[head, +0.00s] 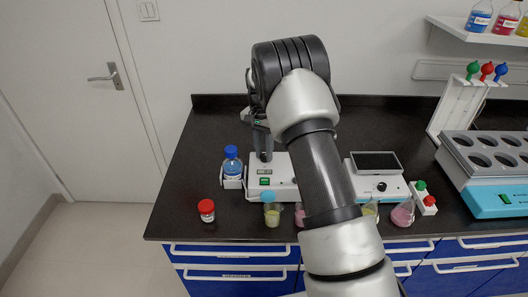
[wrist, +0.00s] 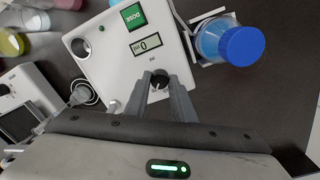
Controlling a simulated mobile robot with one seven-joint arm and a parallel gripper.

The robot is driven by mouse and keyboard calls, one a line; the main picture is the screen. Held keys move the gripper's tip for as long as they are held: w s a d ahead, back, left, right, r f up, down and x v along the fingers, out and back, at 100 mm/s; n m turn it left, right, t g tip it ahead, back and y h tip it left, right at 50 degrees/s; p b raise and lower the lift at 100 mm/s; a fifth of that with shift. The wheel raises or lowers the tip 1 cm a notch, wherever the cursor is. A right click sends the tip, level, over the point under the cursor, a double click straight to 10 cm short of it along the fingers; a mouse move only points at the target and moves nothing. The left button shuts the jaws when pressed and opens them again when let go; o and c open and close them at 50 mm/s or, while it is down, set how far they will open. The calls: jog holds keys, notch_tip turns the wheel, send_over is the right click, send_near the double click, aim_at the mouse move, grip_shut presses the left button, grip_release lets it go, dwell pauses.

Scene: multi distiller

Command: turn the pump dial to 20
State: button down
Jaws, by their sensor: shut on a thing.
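The pump is a white box (wrist: 112,72) with a green DOSE button (wrist: 133,15), a small display (wrist: 146,44) that seems to read 0, and a black dial (wrist: 159,79). In the wrist view my gripper (wrist: 160,84) has its two fingertips on either side of the dial, shut on it. In the head view the pump (head: 282,184) stands on the dark bench, partly hidden behind my arm. My gripper (head: 262,150) comes down on its top from above.
A blue-capped bottle (head: 232,166) stands close left of the pump. A second white device (head: 378,188) is to the right. The bench's back left is clear.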

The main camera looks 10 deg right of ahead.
jog(key=shift+m, duration=0.4)
jog(key=c, duration=1.5)
grip_release()
jog(key=r, duration=1.7)
jog(key=shift+w+a+r+p, duration=0.25)
jog(key=shift+w+a+p, duration=0.05)
